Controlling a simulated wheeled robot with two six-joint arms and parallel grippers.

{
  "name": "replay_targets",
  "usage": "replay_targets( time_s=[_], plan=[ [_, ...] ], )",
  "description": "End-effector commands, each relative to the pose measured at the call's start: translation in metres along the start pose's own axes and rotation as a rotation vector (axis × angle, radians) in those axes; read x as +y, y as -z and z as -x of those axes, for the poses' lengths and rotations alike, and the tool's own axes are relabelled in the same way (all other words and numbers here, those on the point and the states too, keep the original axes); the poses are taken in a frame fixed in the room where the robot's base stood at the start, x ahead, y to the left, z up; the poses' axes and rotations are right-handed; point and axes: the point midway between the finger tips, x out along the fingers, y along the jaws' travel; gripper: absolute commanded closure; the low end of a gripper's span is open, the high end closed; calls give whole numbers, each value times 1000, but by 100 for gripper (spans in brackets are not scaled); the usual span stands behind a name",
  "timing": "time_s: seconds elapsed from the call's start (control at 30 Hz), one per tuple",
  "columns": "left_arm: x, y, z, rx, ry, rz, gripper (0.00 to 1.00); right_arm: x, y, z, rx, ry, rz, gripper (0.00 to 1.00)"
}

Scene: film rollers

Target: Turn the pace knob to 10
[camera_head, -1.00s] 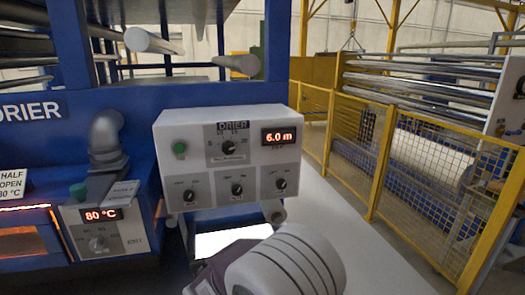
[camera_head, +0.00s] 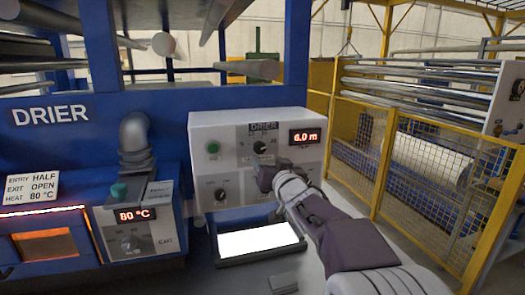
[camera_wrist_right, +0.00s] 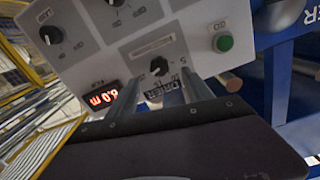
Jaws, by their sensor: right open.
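The pace knob (camera_head: 260,147) is a small black dial on the upper middle of the white DRIER panel (camera_head: 203,135), with a printed scale around it. The red display (camera_head: 304,136) beside it reads 6.0 m. My right gripper (camera_head: 264,172) is in front of the panel, just below the knob in the head view, and hides part of the lower row. In the right wrist view, the knob (camera_wrist_right: 159,66) lies just beyond and between the two open fingers (camera_wrist_right: 163,90). I cannot tell whether they touch it. My left gripper is not in view.
A green button (camera_head: 213,147) and a lower knob (camera_head: 220,194) are on the same panel. A second box with an 80 °C display (camera_head: 138,214) stands to the left. A yellow mesh fence (camera_head: 410,165) is on the right. A lit white surface (camera_head: 258,240) lies below the panel.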

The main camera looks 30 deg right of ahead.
Motion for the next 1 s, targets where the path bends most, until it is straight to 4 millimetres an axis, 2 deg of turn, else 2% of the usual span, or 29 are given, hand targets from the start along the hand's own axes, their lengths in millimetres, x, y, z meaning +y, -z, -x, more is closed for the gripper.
replay_targets(
  time_s=[0.07,0.23,0.5,0.63,0.73,0.97,1.0],
  plan=[
    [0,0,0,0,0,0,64,1,9,0,24,6,1,41],
    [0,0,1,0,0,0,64,0,8,-9,20,7,-1,41],
    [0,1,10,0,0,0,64,0,10,-64,17,6,1,41],
    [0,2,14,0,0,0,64,-1,10,-83,18,6,0,41],
    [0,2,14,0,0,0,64,0,10,-89,19,6,1,41],
    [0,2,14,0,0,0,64,0,9,-91,19,5,1,41],
    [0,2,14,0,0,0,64,0,9,-90,19,5,1,46]
  ],
)
